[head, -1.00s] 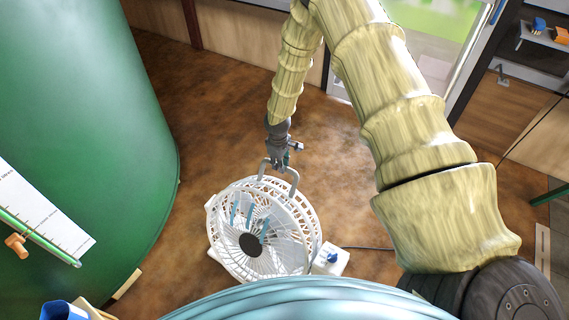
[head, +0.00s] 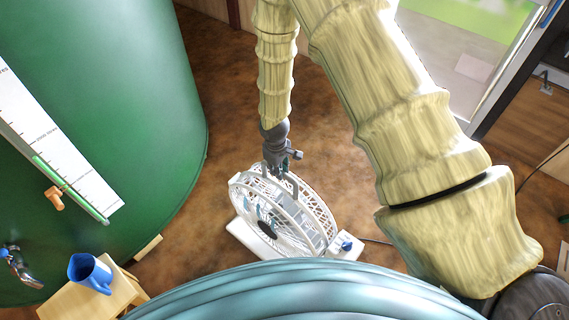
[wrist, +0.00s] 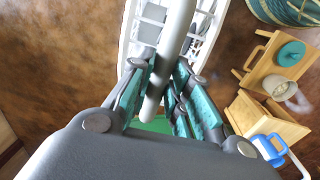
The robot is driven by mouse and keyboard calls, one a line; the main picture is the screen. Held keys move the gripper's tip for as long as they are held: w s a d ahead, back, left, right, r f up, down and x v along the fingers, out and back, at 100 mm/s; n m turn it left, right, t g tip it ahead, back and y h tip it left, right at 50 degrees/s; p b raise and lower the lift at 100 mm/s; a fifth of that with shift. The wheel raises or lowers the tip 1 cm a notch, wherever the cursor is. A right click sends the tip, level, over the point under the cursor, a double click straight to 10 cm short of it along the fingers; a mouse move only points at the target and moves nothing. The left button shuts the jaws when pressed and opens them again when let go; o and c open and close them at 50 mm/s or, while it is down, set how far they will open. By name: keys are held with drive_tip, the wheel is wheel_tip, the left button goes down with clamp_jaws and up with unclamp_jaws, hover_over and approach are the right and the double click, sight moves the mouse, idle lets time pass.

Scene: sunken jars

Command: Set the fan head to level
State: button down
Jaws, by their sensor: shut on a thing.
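The white fan (head: 285,215) stands on the brown floor in the head view, on a white base with a blue knob (head: 346,245). Its round caged head is tilted, its dark hub (head: 267,230) facing toward the lower left. My gripper (head: 277,172) is at the top of the fan head. In the wrist view my gripper (wrist: 165,100) has its teal-padded fingers on either side of a pale grey handle bar (wrist: 176,35) and is shut on it. Part of the fan's white frame (wrist: 148,22) shows behind the bar. The fan's pivots are too small to judge.
A large green tank (head: 100,110) with a gauge stands at the left. A blue mug (head: 90,273) sits on a small wooden stool (head: 62,302) at the lower left. A cable (head: 378,241) runs right from the fan base. Brown floor behind the fan is clear.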

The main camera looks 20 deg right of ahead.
drive_tip(key=shift+s+a+f, duration=0.3)
drive_tip(key=shift+s+a, duration=0.3)
drive_tip(key=shift+a, duration=0.05)
drive_tip(key=c, duration=1.4)
unclamp_jaws()
drive_tip(key=shift+s+a, duration=0.1)
drive_tip(key=shift+o, duration=0.4)
drive_tip(key=shift+a+r, duration=0.15)
drive_tip(key=shift+a, duration=0.2)
drive_tip(key=shift+w+d, duration=0.2)
drive_tip(key=shift+d, duration=0.15)
drive_tip(key=shift+w+r, duration=0.1)
drive_tip(key=shift+r, duration=0.05)
